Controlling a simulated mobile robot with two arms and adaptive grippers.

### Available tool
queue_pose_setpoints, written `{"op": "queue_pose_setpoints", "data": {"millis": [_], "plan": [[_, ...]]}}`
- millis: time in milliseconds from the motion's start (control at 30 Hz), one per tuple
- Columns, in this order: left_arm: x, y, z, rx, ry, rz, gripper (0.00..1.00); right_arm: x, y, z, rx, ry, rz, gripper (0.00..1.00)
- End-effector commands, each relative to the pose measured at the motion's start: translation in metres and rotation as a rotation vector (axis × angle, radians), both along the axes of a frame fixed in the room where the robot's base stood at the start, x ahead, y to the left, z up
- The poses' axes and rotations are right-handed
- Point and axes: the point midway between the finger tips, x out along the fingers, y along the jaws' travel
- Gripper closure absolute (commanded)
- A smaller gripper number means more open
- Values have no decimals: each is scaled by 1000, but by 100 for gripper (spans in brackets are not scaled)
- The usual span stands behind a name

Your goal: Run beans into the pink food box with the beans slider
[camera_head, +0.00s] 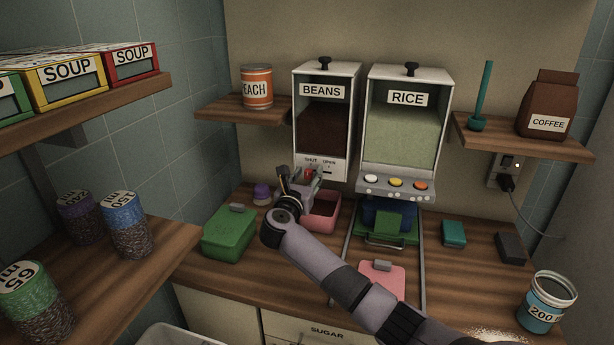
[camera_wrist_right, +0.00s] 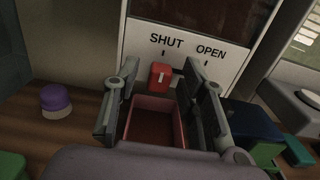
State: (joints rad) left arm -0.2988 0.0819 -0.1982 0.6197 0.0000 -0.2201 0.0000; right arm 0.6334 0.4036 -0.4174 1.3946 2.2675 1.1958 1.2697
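The beans dispenser (camera_head: 323,127) stands at the back, with dark beans behind its window. Its red slider (camera_wrist_right: 160,76) sits below the SHUT mark in the wrist view; a bit of it shows in the head view (camera_head: 309,173). My right gripper (camera_head: 300,178) is in front of it. In the wrist view the fingers (camera_wrist_right: 163,85) are open, one on each side of the slider, with gaps visible. The open pink food box (camera_head: 325,215) stands below the dispenser, partly behind my gripper; its inside (camera_wrist_right: 155,120) looks dark reddish, contents unclear. My left gripper is out of view.
A pink lid (camera_head: 382,278) lies at the front. A green box (camera_head: 229,233) stands left of the pink box, a purple-topped item (camera_head: 262,193) behind. The rice dispenser (camera_head: 404,125) is on the right, with blue and green boxes (camera_head: 390,222) below. A jar (camera_head: 546,303) stands front right.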

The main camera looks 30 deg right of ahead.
Motion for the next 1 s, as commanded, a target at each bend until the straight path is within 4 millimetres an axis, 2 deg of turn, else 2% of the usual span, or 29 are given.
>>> {"op": "queue_pose_setpoints", "data": {"millis": [100,667,1000], "plan": [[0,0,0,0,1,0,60,0,0,0,0,0,0,63],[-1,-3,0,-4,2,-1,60,0,1,0,0,0,0,100],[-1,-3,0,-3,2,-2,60,0,1,0,0,0,0,100]]}}
